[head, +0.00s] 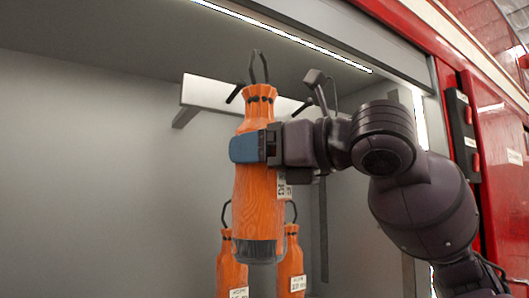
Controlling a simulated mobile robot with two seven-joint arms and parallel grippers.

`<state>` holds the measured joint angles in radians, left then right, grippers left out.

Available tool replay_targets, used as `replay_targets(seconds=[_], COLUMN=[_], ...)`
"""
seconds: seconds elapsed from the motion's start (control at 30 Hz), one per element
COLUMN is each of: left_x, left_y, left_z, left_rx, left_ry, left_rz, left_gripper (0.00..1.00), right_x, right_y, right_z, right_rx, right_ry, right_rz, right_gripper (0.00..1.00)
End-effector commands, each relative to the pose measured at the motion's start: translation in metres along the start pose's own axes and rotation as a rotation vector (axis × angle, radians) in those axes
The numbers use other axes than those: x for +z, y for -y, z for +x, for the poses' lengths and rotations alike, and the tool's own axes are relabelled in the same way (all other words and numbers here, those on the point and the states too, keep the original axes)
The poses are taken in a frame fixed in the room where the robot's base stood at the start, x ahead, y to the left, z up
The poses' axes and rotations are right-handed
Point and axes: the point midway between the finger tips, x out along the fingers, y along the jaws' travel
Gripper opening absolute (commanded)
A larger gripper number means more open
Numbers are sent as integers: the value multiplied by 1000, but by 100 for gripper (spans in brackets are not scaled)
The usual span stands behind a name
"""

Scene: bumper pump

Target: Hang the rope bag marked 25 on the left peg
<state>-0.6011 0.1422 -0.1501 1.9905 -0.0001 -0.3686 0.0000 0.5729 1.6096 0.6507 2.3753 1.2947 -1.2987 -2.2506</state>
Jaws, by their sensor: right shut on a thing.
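An orange rope bag (256,205) with a dark base and a dark loop (259,66) on top hangs upright in my right gripper (256,147). The gripper is shut on its upper body. A white label (284,187) shows at the bag's right edge, but its print is too small to read surely. The left peg (235,93) is a short dark rod on a white rail (203,92). The bag's neck and loop are just right of this peg in the picture. I cannot tell whether the loop is around the peg. My left gripper is not in view.
Two more orange bags with loops and labels stand lower down, one at the left (230,265) and one at the right (291,262). Another dark peg (302,107) is right of the held bag, near my arm. The grey compartment is clear at left.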

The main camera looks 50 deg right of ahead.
Motion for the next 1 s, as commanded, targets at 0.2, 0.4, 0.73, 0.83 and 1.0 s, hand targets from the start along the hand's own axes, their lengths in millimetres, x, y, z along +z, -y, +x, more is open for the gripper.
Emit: replay_targets(seconds=[0.2,0.4,0.73,0.83,1.0], left_x=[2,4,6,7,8], left_y=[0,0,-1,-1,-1], left_z=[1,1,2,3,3], left_rx=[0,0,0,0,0], left_ry=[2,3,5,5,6], left_rz=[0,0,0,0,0], left_gripper=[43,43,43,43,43], right_x=[0,-1,-2,-2,-3], right_y=[5,8,15,16,20], right_z=[8,16,28,32,39], right_rx=[-1,-1,-1,0,-2], right_ry=[4,3,3,4,4], right_rz=[1,0,0,0,0], right_gripper=[20,20,20,20,20])
